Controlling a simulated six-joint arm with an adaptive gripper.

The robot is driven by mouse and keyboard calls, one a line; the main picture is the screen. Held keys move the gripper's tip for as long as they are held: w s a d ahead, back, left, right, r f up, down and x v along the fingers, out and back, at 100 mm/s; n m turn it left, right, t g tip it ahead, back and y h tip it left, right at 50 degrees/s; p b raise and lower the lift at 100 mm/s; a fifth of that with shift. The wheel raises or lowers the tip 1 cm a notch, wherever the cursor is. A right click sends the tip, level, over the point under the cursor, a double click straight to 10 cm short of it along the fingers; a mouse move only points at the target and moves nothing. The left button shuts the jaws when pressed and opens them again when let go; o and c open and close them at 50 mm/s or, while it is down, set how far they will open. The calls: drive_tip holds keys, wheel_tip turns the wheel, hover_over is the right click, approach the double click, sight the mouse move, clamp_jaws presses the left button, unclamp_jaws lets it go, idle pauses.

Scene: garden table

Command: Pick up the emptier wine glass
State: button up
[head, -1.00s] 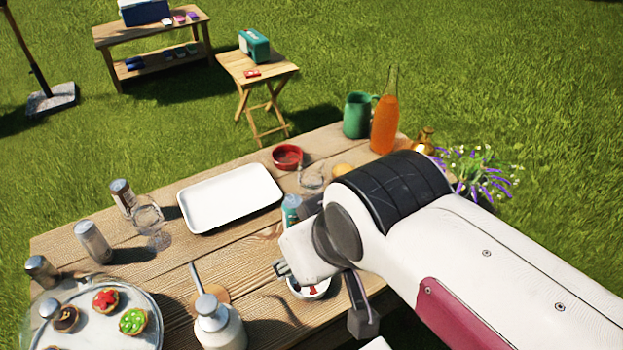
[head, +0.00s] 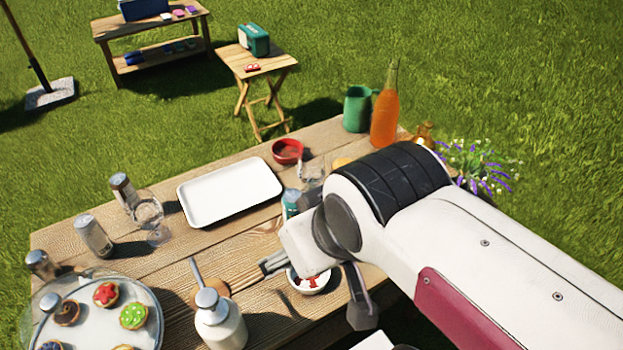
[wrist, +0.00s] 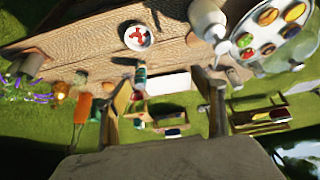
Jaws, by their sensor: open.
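A clear wine glass (head: 148,212) stands upright at the left of the table, left of the white tray, and looks empty or nearly so. A second clear glass (head: 312,174) stands near the red bowl, partly hidden behind my arm; its shape and fill level cannot be told. My gripper (head: 317,287) is over the table's front part, well to the right of the first glass, with its fingers spread. In the wrist view my gripper (wrist: 162,92) is open with nothing between its fingertips. I cannot make out either wine glass in the wrist view.
A white tray (head: 230,191) lies mid-table. A can (head: 93,237), shakers, a white dispenser bottle (head: 220,322) and a pastry stand (head: 150,318) crowd the left. An orange bottle (head: 385,118) and green mug (head: 357,108) stand at the back right.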

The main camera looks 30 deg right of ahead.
drive_tip(key=w+d+r+t+h, duration=0.2)
drive_tip(key=w+d, duration=0.6)
drive_tip(key=w, duration=0.2)
drive_tip(key=w+d+r+t+h, duration=0.1)
drive_tip(key=w+d+r+h, duration=0.1)
drive_tip(key=w+d, duration=0.65)
drive_tip(key=n+t, duration=0.2)
hover_over(324, 166)
drive_tip(key=s+d, duration=0.1)
drive_tip(key=d, duration=0.1)
wheel_tip(324, 166, down, 2)
drive_tip(key=f, duration=0.1)
drive_tip(key=w+d+f+n+t+y, duration=0.1)
drive_tip(key=w+d+f+n+y, duration=0.15)
drive_tip(key=f, duration=0.25)
drive_tip(key=w+d+f+n+t+y, duration=0.1)
drive_tip(key=d+f+y, duration=0.15)
drive_tip(key=f, duration=0.25)
drive_tip(key=shift+s+a+f+n+t+y, duration=0.25)
drive_tip(key=shift+s+a+f+y, duration=0.65)
drive_tip(key=shift+f+y, duration=0.65)
drive_tip(key=shift+s+a+f+n+t+y, duration=0.2)
drive_tip(key=shift+s+a+f+t+y, duration=0.3)
drive_tip(key=shift+s+f+y, duration=0.85)
drive_tip(key=shift+s+a+f+n+t+y, duration=0.2)
drive_tip(key=shift+s+a+f+y, duration=0.6)
drive_tip(key=shift+f+y, duration=0.9)
drive_tip(key=shift+f, duration=0.2)
drive_tip(key=shift+w+a, duration=0.1)
drive_tip(key=shift+w, duration=0.05)
